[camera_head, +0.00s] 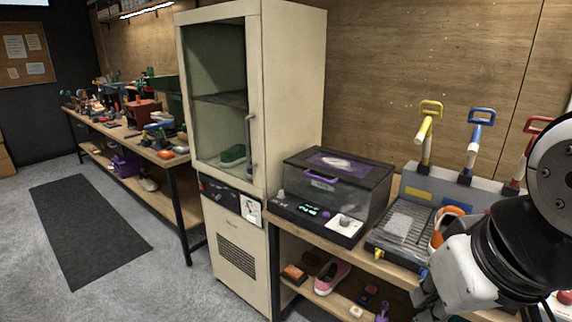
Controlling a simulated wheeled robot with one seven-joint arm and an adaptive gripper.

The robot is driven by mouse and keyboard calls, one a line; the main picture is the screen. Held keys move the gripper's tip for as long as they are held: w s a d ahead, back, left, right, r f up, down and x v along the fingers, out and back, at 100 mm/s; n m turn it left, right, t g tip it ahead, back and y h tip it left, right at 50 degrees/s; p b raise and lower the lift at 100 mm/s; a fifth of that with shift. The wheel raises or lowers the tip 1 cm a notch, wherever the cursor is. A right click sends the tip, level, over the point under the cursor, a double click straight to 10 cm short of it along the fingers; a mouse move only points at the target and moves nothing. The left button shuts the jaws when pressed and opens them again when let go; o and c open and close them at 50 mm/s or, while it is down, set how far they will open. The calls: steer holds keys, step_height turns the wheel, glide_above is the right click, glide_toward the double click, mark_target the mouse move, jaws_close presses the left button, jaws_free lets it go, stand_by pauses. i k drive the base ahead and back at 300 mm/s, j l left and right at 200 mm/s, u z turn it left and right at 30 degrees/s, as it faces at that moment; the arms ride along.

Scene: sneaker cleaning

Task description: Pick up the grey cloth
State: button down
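A light grey, flat piece that looks like the grey cloth (407,222) lies on the slatted metal rack (386,237) on the bench at the right. It is small in the picture, so I cannot be sure of its material. My arm comes in from the right edge, and my gripper (424,298) shows only in part near the lower right, below and in front of the rack. It is apart from the grey piece. Its fingertips are not clear, so I cannot see whether it is open or holds anything.
A dark box with a clear lid (336,186) stands left of the rack. A tall cream cabinet (292,95) holds a green shoe (232,154). A pink shoe (332,276) lies on the lower shelf.

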mark_target(396, 231)
steer(key=i+l+z, duration=0.15)
steer(key=i+l, duration=0.15)
steer(key=i+l+z, duration=0.1)
steer(key=i+l, duration=0.15)
steer(key=i, duration=0.2)
